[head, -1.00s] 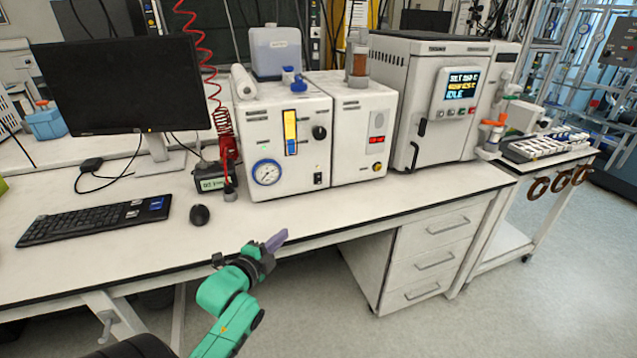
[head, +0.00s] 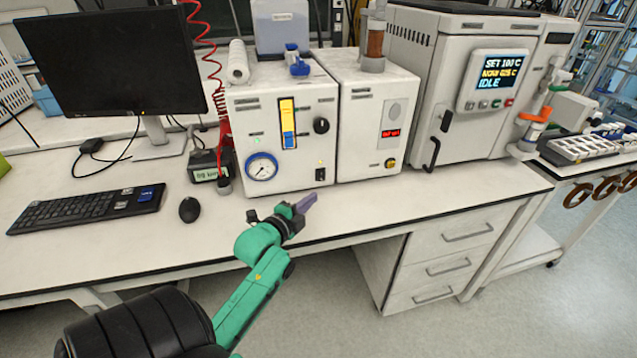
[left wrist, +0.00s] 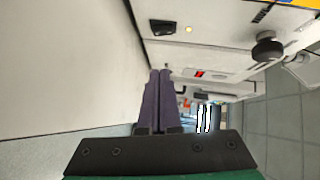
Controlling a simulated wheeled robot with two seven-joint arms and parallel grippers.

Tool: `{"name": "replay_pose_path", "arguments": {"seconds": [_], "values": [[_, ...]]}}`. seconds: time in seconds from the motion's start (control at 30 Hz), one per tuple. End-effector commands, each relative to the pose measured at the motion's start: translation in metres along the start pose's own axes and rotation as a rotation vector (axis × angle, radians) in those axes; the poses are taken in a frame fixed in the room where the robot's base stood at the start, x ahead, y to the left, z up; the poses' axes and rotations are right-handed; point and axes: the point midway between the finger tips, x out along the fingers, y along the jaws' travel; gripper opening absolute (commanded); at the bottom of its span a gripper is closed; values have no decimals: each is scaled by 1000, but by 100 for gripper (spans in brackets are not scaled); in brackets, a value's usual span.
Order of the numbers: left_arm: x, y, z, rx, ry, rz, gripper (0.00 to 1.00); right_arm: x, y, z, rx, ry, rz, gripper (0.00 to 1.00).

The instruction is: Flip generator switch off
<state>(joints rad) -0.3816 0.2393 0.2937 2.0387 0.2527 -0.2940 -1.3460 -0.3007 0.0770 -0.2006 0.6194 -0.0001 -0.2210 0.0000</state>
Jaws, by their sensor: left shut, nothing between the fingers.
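The generator (head: 260,122), a white box with a round blue-rimmed gauge, stands on the bench. A small black rocker switch (head: 320,174) is at the lower right of its front, below a small lit lamp (head: 320,162). The switch also shows near the top of the left wrist view (left wrist: 162,27); its position cannot be read. My right gripper is not in view.
A second white box (head: 362,120) with a red display adjoins the generator on the right, then a large oven-like unit (head: 450,90). A mouse (head: 189,209), keyboard (head: 85,208) and monitor (head: 110,65) are on the left. The bench strip before the generator is clear.

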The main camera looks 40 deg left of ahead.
Motion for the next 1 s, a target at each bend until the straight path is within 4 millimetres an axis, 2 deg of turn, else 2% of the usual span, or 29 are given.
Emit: {"name": "replay_pose_path", "arguments": {"seconds": [0.03, 0.1, 0.27, 0.4, 0.57, 0.87, 1.0], "values": [[12, -4, -1, -1, 0, -3, 0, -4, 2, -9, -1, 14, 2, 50], [27, -4, 0, -1, 0, -3, 0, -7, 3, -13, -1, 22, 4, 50], [62, -4, 0, -1, 0, -2, 0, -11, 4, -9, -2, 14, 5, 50], [80, -2, 18, 3, -1, 0, 0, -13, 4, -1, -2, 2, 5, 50], [89, -1, 28, 2, 0, 1, 0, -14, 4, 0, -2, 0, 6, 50], [90, 0, 28, 1, 0, 0, 0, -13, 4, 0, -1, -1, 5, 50], [93, 8, 32, 25, -2, -21, 0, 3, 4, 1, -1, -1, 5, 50]]}}
